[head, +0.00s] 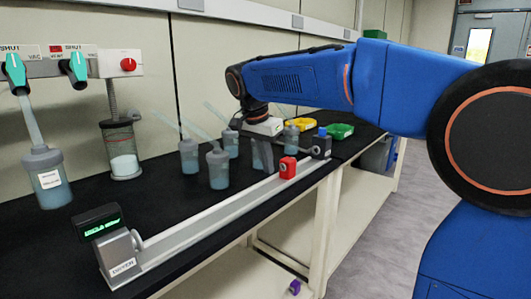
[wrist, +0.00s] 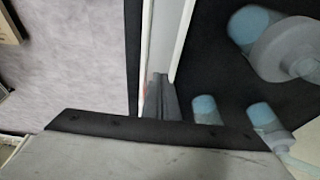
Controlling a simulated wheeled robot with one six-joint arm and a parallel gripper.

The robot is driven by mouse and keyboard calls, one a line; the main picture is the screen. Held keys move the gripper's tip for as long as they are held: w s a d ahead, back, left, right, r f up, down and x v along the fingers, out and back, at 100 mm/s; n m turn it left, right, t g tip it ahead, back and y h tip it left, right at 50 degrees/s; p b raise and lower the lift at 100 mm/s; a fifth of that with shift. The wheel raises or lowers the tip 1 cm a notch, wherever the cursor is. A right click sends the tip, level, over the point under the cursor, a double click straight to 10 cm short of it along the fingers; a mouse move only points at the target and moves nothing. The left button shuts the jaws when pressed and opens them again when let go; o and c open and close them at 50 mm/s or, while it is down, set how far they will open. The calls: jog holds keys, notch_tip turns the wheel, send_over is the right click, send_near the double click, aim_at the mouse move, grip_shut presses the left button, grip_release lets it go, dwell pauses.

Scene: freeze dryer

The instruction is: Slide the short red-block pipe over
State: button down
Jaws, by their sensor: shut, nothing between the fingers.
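A red block (head: 288,168) with a pale round mark on its front sits on a long pale rail (head: 215,210) along the bench's front edge, toward the rail's far end. A separate short pipe cannot be made out. A dark block with a blue top (head: 321,145) stands at the rail's far end, apart from the red one. My gripper (head: 263,158) points down just left of the red block, close to the rail, shut and empty. In the wrist view its closed fingers (wrist: 160,98) are over the pale rail strip (wrist: 165,40); the red block is mostly hidden there.
Several bottles with tubes, such as one (head: 218,168), stand close behind the rail. Yellow (head: 301,124) and green (head: 340,131) trays lie farther back. A small display (head: 99,221) stands at the rail's near end. The floor (wrist: 70,70) drops away beside the bench.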

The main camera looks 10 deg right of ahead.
jog(key=x, duration=0.3)
jog(key=shift+f, duration=0.1)
jog(key=shift+w+d, duration=0.7)
jog(key=shift+d, duration=0.25)
jog(key=shift+w+d, duration=0.5)
jog(key=shift+d, duration=0.15)
jog(key=shift+d, duration=0.1)
jog(key=w+d, duration=0.3)
jog(key=d, duration=0.1)
jog(key=w+d, duration=0.2)
jog(key=d, duration=0.1)
jog(key=w+d, duration=0.3)
jog(key=d, duration=0.1)
jog(key=shift+w+d, duration=0.3)
jog(key=shift+d, duration=0.05)
jog(key=shift+s+a, duration=0.1)
